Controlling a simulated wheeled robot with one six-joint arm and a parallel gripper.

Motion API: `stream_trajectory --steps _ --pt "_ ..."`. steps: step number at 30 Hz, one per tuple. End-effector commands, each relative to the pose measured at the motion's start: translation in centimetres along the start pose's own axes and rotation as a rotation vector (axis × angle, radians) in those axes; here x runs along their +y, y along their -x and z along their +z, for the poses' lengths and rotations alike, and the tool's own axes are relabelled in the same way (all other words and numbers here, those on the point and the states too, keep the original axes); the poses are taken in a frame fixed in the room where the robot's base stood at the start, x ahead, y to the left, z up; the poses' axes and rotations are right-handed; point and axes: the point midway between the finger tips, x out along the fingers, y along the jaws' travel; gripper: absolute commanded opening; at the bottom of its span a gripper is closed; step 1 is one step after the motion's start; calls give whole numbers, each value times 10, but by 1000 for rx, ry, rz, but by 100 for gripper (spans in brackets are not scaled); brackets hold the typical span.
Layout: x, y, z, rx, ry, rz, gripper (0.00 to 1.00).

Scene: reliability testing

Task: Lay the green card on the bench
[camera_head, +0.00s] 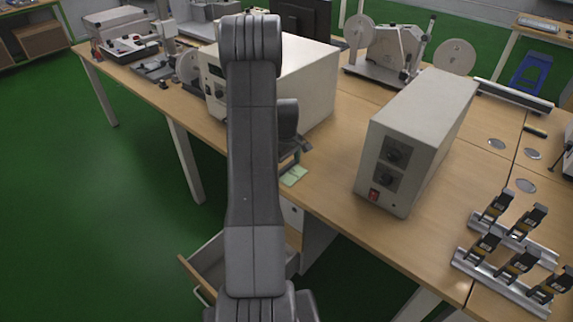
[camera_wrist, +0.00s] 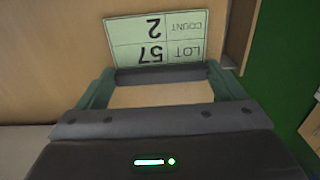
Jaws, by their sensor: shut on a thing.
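The green card (camera_wrist: 155,36) is pale green with dark print reading "LOT 57" and "COUNT 2", upside down in the wrist view. My gripper (camera_wrist: 160,76) is shut on its near edge, and the rest of the card sticks out beyond the jaws. In the head view the card (camera_head: 294,176) shows just past my gripper (camera_head: 290,160), over the front edge area of the wooden bench (camera_head: 330,195). I cannot tell whether the card touches the bench top. My arm hides part of the bench there.
A large white instrument box (camera_head: 312,85) stands behind my gripper. A grey box with knobs and a red switch (camera_head: 415,140) stands to the right. An open drawer (camera_head: 212,262) juts out below the bench. Rails with black clamps (camera_head: 510,250) lie at the right.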

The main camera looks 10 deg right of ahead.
Motion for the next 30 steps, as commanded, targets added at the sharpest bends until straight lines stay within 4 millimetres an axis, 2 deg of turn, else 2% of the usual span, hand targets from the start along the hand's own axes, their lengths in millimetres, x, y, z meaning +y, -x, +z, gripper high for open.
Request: stream_trajectory --steps 2,3,4,11,16,30 --pt "0 -4 0 0 0 0 69" --pt "0 -3 0 0 0 0 94" --pt "0 -2 0 0 0 0 100" --pt "0 -2 0 0 0 0 100" --pt "1 10 -1 2 0 2 100" --pt "0 103 0 2 0 2 100"
